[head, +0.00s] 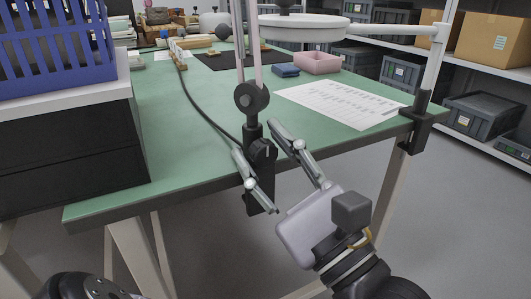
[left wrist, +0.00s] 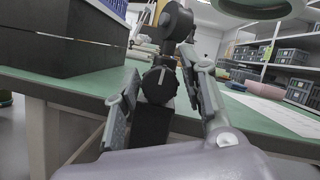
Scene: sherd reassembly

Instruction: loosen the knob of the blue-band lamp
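A black lamp clamp (head: 255,190) grips the near edge of the green table, with a lamp arm rising from it out of the picture. Its round black knob (head: 263,152) has a pale line across its face; the knob also shows in the left wrist view (left wrist: 159,86). No blue band is visible on this lamp. My left gripper (head: 256,141) is open, with one finger on each side of the knob. In the left wrist view, its fingers (left wrist: 159,64) stand apart with the knob between them. Contact with the knob cannot be told. My right gripper is not in view.
A second clamp (head: 423,122) with a pale pole and round lamp head (head: 297,28) stands at the table's right. A blue crate (head: 55,45) stands left.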

